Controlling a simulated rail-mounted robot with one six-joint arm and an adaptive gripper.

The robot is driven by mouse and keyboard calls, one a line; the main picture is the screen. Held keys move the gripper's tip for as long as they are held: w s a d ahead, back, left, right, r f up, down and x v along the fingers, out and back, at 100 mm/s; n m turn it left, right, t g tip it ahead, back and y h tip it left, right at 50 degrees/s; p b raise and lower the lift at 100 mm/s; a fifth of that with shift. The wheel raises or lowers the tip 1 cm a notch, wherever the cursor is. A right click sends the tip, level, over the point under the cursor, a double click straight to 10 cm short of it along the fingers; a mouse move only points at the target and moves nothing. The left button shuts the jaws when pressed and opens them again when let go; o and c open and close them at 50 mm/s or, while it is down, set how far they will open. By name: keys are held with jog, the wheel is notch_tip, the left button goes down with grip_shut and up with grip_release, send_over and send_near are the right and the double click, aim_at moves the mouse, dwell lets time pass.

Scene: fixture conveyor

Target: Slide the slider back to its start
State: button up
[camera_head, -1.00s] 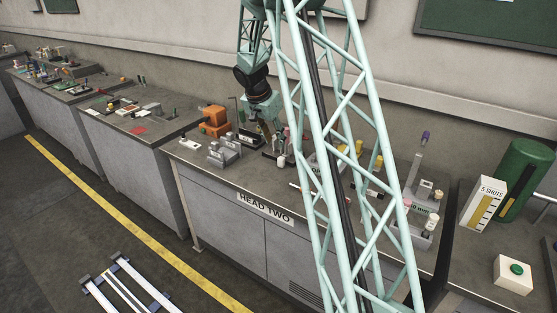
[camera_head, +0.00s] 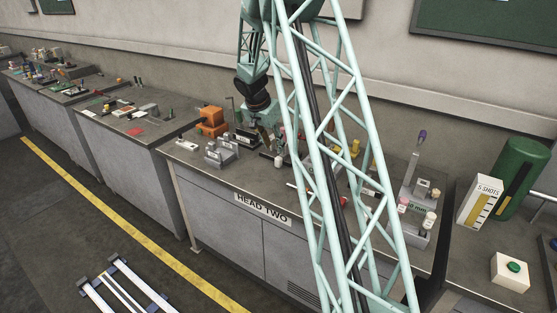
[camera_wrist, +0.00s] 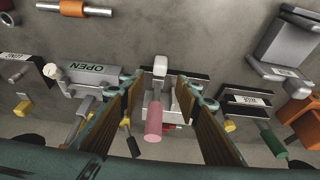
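In the wrist view, a grey fixture with a pink cylindrical handle (camera_wrist: 153,122) and a pale upright tab (camera_wrist: 160,66) lies below and between my fingers. I cannot tell for sure which part is the slider. My gripper (camera_wrist: 158,92) is open, its two brown-padded fingers apart on either side of the handle, with no clear contact. In the head view, my gripper (camera_head: 262,128) is low over the HEAD TWO bench, among small fixtures; its fingertips are too small to read there.
In the wrist view, a grey block labelled OPEN (camera_wrist: 88,72) stands left, a dark labelled plate (camera_wrist: 245,101) right, and an orange block (camera_wrist: 300,115) far right. In the head view, the orange block (camera_head: 212,122) sits left of my gripper and a grey fixture (camera_head: 222,152) in front.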

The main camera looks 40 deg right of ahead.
aim_at(278, 158)
jog(key=shift+b+x, duration=0.35)
jog(key=shift+x, duration=4.7)
jog(key=shift+w, duration=0.1)
grip_shut()
